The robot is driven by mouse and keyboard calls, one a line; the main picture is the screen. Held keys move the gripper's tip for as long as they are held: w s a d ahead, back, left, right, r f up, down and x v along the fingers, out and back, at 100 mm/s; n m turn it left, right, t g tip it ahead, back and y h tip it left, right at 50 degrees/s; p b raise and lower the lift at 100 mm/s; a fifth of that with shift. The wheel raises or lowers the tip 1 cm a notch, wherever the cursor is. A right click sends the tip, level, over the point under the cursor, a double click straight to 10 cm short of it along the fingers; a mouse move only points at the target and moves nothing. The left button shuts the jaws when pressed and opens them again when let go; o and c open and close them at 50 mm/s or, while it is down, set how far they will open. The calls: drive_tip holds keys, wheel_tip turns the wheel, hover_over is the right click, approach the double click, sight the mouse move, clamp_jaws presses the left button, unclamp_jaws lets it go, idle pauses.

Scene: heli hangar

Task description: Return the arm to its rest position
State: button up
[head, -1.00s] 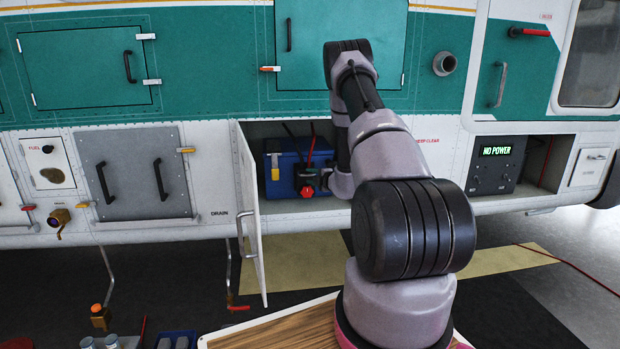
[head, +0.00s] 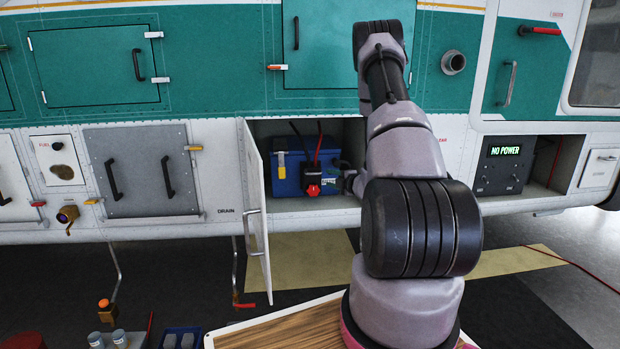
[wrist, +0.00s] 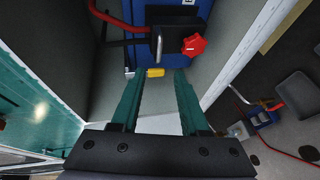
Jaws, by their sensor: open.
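My gripper (wrist: 158,98) shows in the wrist view with its two green fingers spread apart and nothing between them. It points into the open compartment, toward a blue battery box (wrist: 182,62) with a red knob (wrist: 194,45). The fingertips look apart from the box. In the head view my arm rises at right of centre and bends in front of the helicopter's side. There the blue box (head: 290,175) sits in the compartment with its red knob (head: 313,190).
The compartment's white door (head: 257,210) hangs open on the left. A panel reading NO POWER (head: 502,165) sits in a bay at right. A wooden-topped table (head: 275,328) is below, with cans (head: 108,340) and a blue tray (head: 182,338) beside it. A red cable crosses the floor.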

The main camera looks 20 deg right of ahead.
drive_tip(key=a+r+n+g+y, duration=0.2)
drive_tip(key=a+r+n+y, duration=0.4)
drive_tip(key=a+r+n, duration=0.55)
drive_tip(key=s+a+r+n+g+y, duration=0.3)
drive_tip(key=s+a+r+n+g, duration=0.3)
drive_tip(key=s+a+r+n, duration=0.7)
drive_tip(key=s+a+r+n+g+h, duration=0.1)
drive_tip(key=s+a+r+n+g, duration=0.1)
drive_tip(key=s+n, duration=0.4)
drive_tip(key=s+a+r+n+g+h, duration=0.1)
drive_tip(key=s+a+r+n+h, duration=0.1)
drive_tip(key=s+n, duration=0.4)
drive_tip(key=s+d+r+n+t+h, duration=0.2)
drive_tip(key=s+d+r+n+h, duration=0.2)
drive_tip(key=s+n, duration=0.5)
drive_tip(key=d+n+h, duration=0.1)
drive_tip(key=n+h, duration=0.1)
drive_tip(key=n, duration=0.2)
drive_tip(key=shift+s+d+r+t, duration=0.15)
drive_tip(key=shift+s+d+t, duration=0.2)
drive_tip(key=shift+s+t, duration=0.05)
